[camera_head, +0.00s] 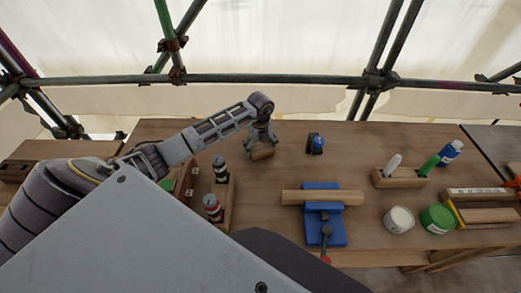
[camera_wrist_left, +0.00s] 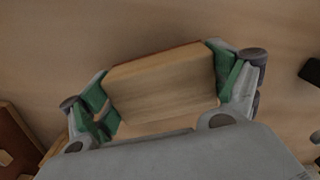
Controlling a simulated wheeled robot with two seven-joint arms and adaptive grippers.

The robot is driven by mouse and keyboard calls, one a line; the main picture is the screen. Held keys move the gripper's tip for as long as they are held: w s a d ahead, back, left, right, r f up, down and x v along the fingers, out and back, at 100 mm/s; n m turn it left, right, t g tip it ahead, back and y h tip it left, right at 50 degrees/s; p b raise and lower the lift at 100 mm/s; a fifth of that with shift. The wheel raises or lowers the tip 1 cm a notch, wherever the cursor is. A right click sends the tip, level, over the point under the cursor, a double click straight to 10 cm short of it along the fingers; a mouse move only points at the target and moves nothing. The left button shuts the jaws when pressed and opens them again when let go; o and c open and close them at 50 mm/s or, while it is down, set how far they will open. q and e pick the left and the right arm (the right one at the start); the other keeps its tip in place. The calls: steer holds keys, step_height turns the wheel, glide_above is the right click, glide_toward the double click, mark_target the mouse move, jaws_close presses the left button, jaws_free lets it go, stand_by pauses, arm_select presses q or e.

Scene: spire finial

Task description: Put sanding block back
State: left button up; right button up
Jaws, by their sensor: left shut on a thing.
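The sanding block (camera_head: 263,152) is a small light wooden block near the back of the workbench (camera_head: 355,150). My left gripper (camera_head: 262,145) points down and is shut on it. In the left wrist view the block (camera_wrist_left: 163,88) sits between the two green-padded fingers of my left gripper (camera_wrist_left: 165,95). The bench surface shows around it; I cannot tell whether the block touches the bench or is slightly above it. My right gripper is not in view.
A blue vise (camera_head: 322,228) clamps a wooden bar (camera_head: 300,197) at mid-bench. A wooden tray (camera_head: 227,205) with dark bottles stands left. A small blue object (camera_head: 316,143) is right of my gripper. A wooden holder (camera_head: 402,180), cans (camera_head: 399,220) and a blue bottle (camera_head: 450,152) stand right.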

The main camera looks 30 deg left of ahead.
arm_select(q)
steer(key=shift+f, duration=0.7)
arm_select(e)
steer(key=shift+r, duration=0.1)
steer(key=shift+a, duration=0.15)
arm_select(q)
steer(key=shift+f, duration=0.15)
steer(key=o, duration=0.8)
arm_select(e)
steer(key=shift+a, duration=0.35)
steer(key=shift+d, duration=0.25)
